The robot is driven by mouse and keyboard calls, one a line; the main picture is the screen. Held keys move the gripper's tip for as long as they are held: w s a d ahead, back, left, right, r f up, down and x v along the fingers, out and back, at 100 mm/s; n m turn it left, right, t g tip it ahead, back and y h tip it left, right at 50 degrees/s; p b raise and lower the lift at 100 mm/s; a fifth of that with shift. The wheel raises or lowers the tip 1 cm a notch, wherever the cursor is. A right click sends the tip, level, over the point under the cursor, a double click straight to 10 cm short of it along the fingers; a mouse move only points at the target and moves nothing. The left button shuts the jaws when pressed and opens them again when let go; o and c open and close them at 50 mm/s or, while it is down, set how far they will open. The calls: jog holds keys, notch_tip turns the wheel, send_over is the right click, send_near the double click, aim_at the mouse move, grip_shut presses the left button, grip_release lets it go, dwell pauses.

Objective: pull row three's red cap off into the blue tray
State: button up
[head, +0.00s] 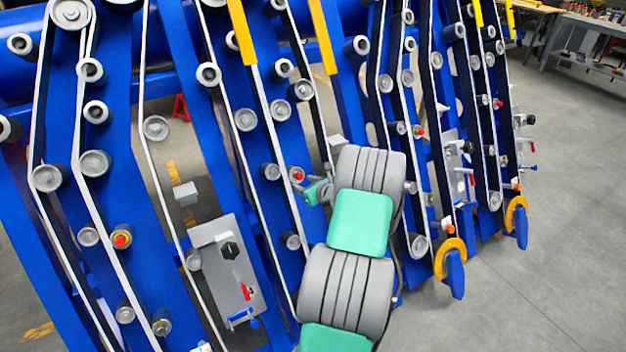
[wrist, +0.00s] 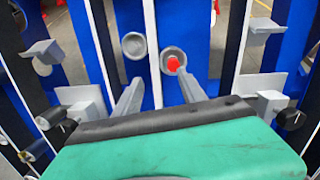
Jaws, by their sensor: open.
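A red cap (wrist: 173,64) sits at the centre of a grey round roller in the wrist view, just beyond my fingertips. A red cap (head: 298,175) also shows in the head view, left of my gripper (head: 318,190), on the blue chassis. My gripper (wrist: 160,92) is open and empty. Its two grey fingers reach forward, apart from each other, with the cap ahead of the right finger. Other red caps show at the lower left (head: 121,240) and further right (head: 419,132). I cannot tell the row numbers. I cannot make out a blue tray in either view.
Blue upright plates with belts and grey rollers (head: 246,120) crowd around my arm. A grey panel (head: 225,275) with a black knob and a red lever stands at lower left. Orange rings with blue handles (head: 450,262) jut out at right. Grey floor (head: 540,270) is clear at right.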

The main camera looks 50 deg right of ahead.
aim_at(301, 178)
jog(key=w+d+f, duration=0.1)
jog(key=w+d+f+m+p, duration=0.1)
jog(key=w+d, duration=0.1)
jog(key=w+d+f+m, duration=0.1)
jog(key=w, duration=0.1)
jog(key=shift+w+d+f+h, duration=0.15)
jog(key=shift+w+f+h, duration=0.15)
jog(key=shift+h, duration=0.1)
grip_shut()
dwell(0.4)
